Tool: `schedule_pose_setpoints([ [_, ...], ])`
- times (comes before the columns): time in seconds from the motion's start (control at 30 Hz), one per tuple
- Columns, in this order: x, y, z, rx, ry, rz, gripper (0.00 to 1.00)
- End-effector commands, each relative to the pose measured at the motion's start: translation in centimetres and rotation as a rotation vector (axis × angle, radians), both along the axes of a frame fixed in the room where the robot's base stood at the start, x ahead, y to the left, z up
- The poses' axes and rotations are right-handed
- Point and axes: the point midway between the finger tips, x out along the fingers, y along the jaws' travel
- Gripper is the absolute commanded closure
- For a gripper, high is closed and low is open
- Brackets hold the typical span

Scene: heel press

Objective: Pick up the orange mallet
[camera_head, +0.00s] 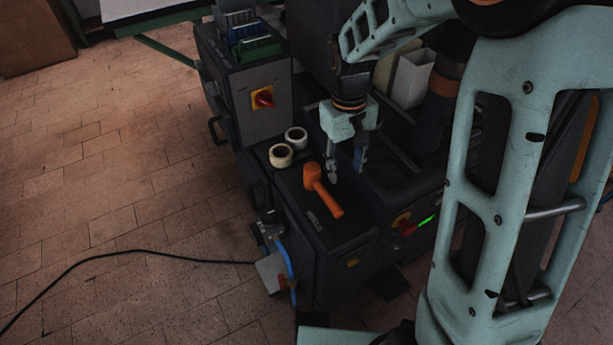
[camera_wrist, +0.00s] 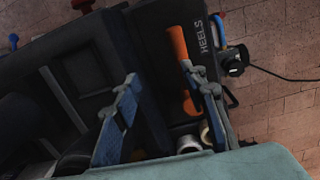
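The orange mallet (camera_head: 320,188) lies on the dark top of the machine, its head toward the back left and its handle toward the front right. In the wrist view the mallet (camera_wrist: 178,48) is partly hidden behind one finger of my gripper. My gripper (camera_head: 346,176) is above the machine top, a little to the right of the mallet's head. In the wrist view its two blue-grey fingers (camera_wrist: 160,95) are spread wide apart with nothing held between them. The mallet is not between the pads.
Two tape rolls, one pale (camera_head: 281,155) and one whiter (camera_head: 296,138), stand behind the mallet. A grey box with a red and yellow switch (camera_head: 263,98) rises behind them. White containers (camera_head: 412,77) stand at the back right. A black cable (camera_head: 130,254) crosses the floor.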

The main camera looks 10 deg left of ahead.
Motion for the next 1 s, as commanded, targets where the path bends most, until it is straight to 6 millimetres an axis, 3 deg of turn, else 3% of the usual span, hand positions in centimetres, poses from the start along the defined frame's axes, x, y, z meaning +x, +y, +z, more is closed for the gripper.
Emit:
schedule_pose_setpoints([
  [0.1,0.4,2.5,-0.3,0.045,-0.011,0.038,0.61],
  [0.2,0.5,3.4,-1.2,0.061,-0.015,0.05,0.61],
  [0.4,0.6,3.5,-4.5,0.062,-0.014,0.051,0.61],
  [0.73,0.6,3.3,-6.9,0.06,-0.015,0.05,0.61],
  [1.0,0.6,3.0,-10.9,0.06,-0.014,0.051,0.61],
])
